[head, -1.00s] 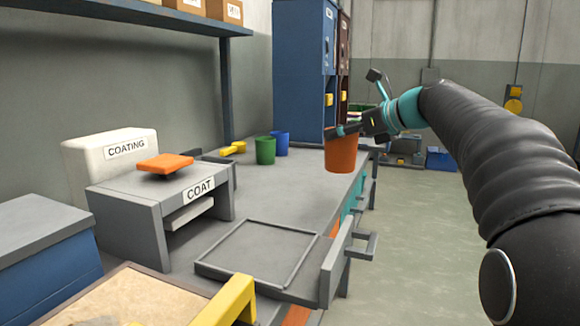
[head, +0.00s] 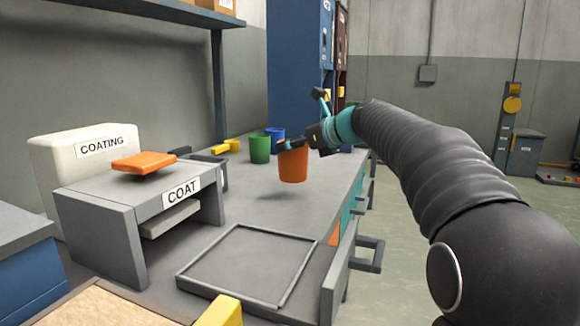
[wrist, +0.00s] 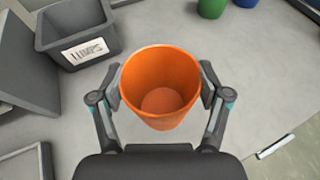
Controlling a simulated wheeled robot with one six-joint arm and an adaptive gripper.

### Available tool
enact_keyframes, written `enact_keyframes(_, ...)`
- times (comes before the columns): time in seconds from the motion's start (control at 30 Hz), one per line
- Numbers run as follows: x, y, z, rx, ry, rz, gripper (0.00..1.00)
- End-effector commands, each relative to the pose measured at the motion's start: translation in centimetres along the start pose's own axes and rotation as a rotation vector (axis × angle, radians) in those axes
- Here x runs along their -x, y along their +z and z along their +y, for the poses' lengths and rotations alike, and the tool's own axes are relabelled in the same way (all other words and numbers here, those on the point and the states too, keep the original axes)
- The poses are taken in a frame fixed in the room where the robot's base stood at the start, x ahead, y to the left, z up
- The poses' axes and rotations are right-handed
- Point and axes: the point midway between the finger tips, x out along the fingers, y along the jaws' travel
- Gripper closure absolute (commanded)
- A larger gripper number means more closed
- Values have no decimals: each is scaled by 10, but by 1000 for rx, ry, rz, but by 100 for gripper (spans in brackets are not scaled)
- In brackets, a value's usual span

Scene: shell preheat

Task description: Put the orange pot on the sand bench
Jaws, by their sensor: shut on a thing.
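The orange pot (head: 293,165) hangs upright a little above the grey bench, with its shadow on the bench beneath it. My gripper (head: 293,146) is shut on the pot near its rim. In the wrist view the orange pot (wrist: 161,90) is empty, and the two fingers of my gripper (wrist: 161,85) press on its opposite sides.
Green (head: 260,148) and blue (head: 277,133) pots stand behind the orange pot. A coating station (head: 140,200) with an orange pad is at left. A flat rimmed tray (head: 250,262) lies in front. A grey bin with a label (wrist: 80,35) shows in the wrist view.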

Motion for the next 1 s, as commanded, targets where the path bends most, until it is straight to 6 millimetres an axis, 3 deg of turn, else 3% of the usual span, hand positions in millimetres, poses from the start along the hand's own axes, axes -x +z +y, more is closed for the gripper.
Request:
enact_keyframes(0.27,-15,-8,4,0,-1,-1,89)
enact_keyframes(0.5,-27,-38,4,-1,-1,0,89)
enact_keyframes(0.9,-28,-42,4,1,-1,-1,89)
enact_keyframes(0.93,-28,-42,4,1,-1,-1,22)
enact_keyframes(1.0,-28,-42,4,1,-1,-1,4)
